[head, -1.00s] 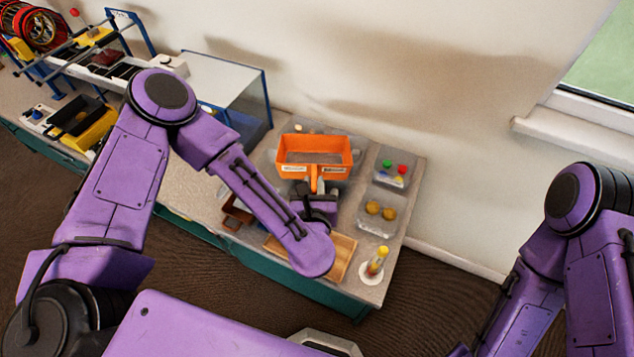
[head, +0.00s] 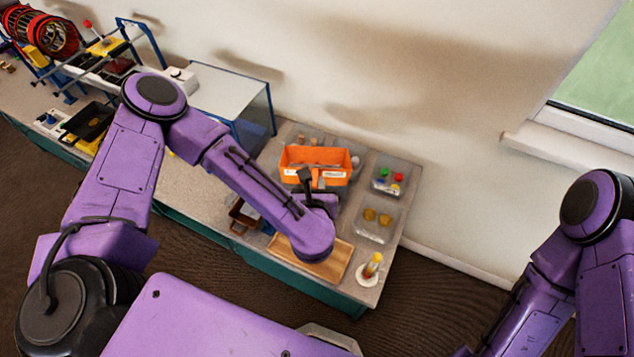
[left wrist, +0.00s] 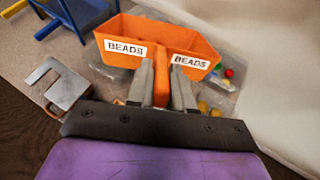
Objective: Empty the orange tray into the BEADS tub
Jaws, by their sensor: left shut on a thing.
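The orange tray (head: 289,156) is held up by its handle above the back of the table. It also shows in the left wrist view (left wrist: 185,42), with two white BEADS labels on its near wall. My left gripper (head: 309,182) is shut on the handle, one finger on each side in the left wrist view (left wrist: 162,85). I cannot read labels on the tubs. My right gripper is out of view.
To the right stand a clear tub with coloured pieces (head: 388,180) and one with yellow-brown pieces (head: 376,222). A blue-framed box (head: 232,95) stands left.

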